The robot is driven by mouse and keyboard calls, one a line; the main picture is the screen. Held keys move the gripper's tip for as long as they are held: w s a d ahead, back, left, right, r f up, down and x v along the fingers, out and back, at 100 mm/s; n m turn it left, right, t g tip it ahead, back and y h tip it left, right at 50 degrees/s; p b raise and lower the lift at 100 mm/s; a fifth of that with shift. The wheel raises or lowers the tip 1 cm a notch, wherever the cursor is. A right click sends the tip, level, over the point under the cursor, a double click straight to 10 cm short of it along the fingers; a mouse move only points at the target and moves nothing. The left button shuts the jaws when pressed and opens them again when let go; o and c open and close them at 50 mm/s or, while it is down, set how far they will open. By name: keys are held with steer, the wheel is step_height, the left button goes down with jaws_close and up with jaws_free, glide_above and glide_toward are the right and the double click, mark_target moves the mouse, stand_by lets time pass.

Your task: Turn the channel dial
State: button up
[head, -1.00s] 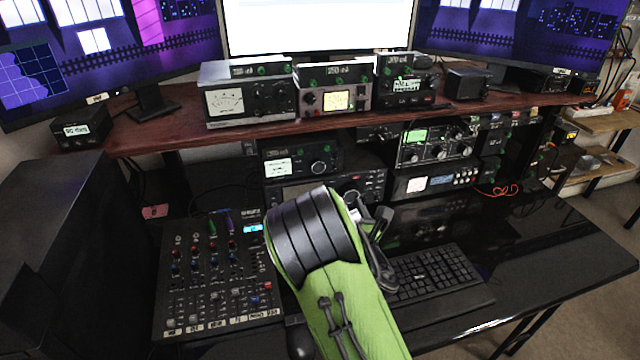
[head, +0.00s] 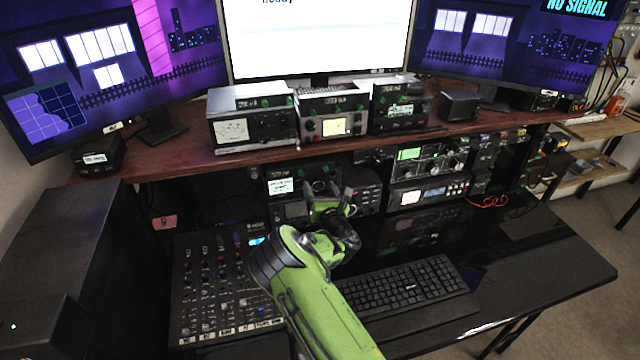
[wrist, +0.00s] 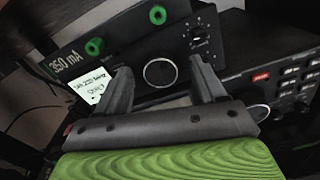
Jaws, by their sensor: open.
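A round black dial with a pale rim (wrist: 160,72) is on the front of a small black radio in the wrist view. No readable label shows whether it is the channel dial. My gripper (wrist: 159,67) is open, with one finger to each side of the dial in the picture. I cannot tell whether the fingers touch it. In the head view my gripper (head: 329,196) is in front of the lower radios under the shelf, and it partly hides them. The small radio's lit white display (head: 280,186) shows left of the gripper.
A smaller knob (wrist: 199,36) sits up and right of the dial. Another black unit with buttons (wrist: 285,80) is close at the right. A mixer (head: 220,290) and a keyboard (head: 405,288) lie on the desk below. A wooden shelf (head: 190,160) overhangs the radios.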

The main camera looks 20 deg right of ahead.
steer(key=shift+w, duration=0.25)
steer(key=c, duration=1.1)
steer(key=shift+o, duration=0.2)
steer(key=shift+m, duration=0.3)
steer(key=m, duration=0.3)
steer(key=shift+m, duration=0.3)
steer(key=m, duration=0.3)
steer(key=shift+d+m, duration=0.1)
steer(key=shift+m, duration=0.3)
steer(key=m, duration=0.3)
steer(key=shift+f+m, duration=0.1)
steer(key=shift+m, duration=0.2)
steer(key=m, duration=0.4)
steer(key=shift+f, duration=0.1)
steer(key=shift+b, duration=0.3)
